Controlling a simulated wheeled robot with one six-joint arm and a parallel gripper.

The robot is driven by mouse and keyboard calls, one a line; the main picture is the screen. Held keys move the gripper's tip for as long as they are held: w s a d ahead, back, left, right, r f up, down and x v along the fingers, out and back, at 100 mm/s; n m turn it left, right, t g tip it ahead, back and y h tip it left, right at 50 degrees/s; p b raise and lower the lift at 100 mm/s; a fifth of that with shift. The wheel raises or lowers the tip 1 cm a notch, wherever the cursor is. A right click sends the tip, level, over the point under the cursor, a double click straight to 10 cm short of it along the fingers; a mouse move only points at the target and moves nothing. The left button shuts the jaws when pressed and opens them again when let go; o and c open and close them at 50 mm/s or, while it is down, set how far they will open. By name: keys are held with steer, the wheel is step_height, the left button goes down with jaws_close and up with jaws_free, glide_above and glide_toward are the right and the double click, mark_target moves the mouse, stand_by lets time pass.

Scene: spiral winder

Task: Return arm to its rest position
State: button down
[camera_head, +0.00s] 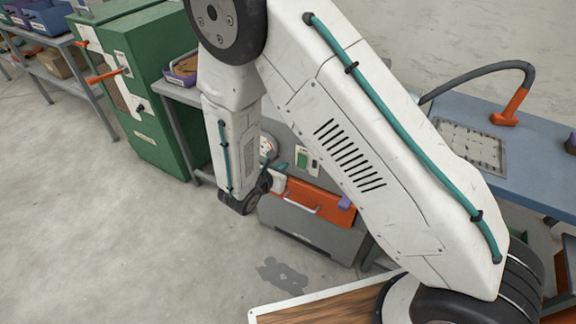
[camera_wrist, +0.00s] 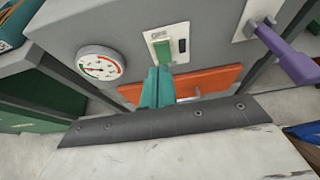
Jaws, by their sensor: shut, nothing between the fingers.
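My white arm spans the head view, folded from a shoulder at the lower right up to a joint at the top and down to the wrist. In the wrist view my gripper (camera_wrist: 157,73) has teal fingers held together, with nothing seen between them. The fingertips show just below a green rocker switch (camera_wrist: 162,51) on a grey machine front and overlap an orange panel (camera_wrist: 205,80). Whether they touch the machine I cannot tell.
A round gauge (camera_wrist: 100,65) sits left of the switch and a purple lever (camera_wrist: 290,55) right of it. A green cabinet (camera_head: 150,95) stands left in the head view, a blue-topped table (camera_head: 530,150) right. Open floor (camera_head: 100,240) lies at the lower left.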

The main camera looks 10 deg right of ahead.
steer(key=shift+v, duration=0.9)
steer(key=shift+w+d+r, duration=0.1)
steer(key=shift+r, duration=0.05)
steer(key=s+d+r+m+g+h, duration=0.1)
steer(key=s+d+r+m+g, duration=1.05)
steer(key=s+r+m, duration=0.3)
steer(key=s+d+r+m+t+y, duration=0.3)
steer(key=s+r+m+y, duration=0.6)
steer(key=s+r+m, duration=0.4)
step_height(320, 180, up, 5)
steer(key=shift+s+d+f+y, duration=0.2)
steer(key=shift+s+d+y, duration=0.15)
steer(key=shift+s, duration=0.65)
